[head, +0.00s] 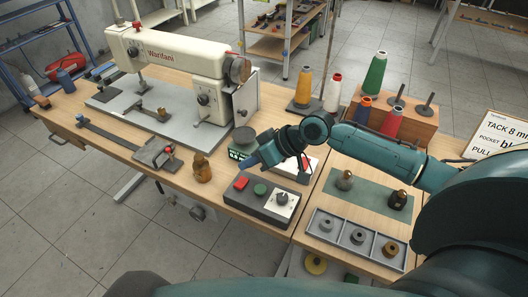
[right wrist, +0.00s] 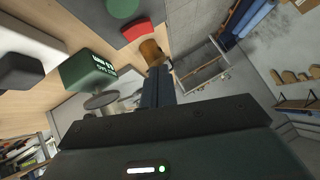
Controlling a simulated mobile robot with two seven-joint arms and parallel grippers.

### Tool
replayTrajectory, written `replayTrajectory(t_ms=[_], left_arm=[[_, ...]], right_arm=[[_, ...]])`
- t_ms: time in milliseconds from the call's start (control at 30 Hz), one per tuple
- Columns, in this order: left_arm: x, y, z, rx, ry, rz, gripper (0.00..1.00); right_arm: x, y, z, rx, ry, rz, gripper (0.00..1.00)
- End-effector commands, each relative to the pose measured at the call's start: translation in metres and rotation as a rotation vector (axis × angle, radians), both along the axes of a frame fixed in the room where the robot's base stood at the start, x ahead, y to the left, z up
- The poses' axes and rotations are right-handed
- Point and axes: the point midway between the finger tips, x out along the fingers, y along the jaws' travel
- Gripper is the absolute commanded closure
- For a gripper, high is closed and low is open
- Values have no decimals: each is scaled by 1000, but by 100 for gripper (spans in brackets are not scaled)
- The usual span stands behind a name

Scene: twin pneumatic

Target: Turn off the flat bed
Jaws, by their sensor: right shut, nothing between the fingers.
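The flat bed sewing machine, cream coloured and marked "Waritani" (head: 165,53), stands on its grey bed at the back left of the wooden table. A dark control box (head: 240,199) lies at the table's front edge. It carries a red button (head: 241,183), a green button (head: 260,188) and a knob on a white plate (head: 283,198). My right gripper (head: 242,166) is shut and empty, above and just behind the red button, apart from it. In the right wrist view the shut fingers (right wrist: 157,84) point toward the red button (right wrist: 137,31) and green button (right wrist: 122,7). My left gripper is out of view.
An amber bottle (head: 202,168) stands left of the control box and shows near the fingertips in the right wrist view (right wrist: 151,52). A dark green box with lettering (right wrist: 87,70) is close to my gripper. Thread cones (head: 375,72) and a grey parts tray (head: 327,238) are at the right.

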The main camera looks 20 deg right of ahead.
Motion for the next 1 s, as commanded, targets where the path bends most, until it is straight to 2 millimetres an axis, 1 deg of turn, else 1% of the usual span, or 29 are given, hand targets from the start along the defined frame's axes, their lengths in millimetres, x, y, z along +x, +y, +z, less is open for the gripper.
replayTrajectory(t_ms=[33,100,233,400,533,833,933,1000], left_arm=[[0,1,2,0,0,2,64],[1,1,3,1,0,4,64],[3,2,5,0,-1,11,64],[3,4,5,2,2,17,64],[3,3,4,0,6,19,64],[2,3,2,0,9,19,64],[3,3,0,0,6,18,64],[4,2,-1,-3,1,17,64]], right_arm=[[5,8,-6,3,0,0,100],[11,17,-15,3,-1,1,100],[3,20,-35,0,3,-1,100],[1,23,-49,0,0,0,100],[0,24,-52,-1,-1,0,100],[1,24,-52,-2,-2,0,100],[6,24,-54,-12,-12,-1,100],[14,25,-56,-25,-24,0,100]])
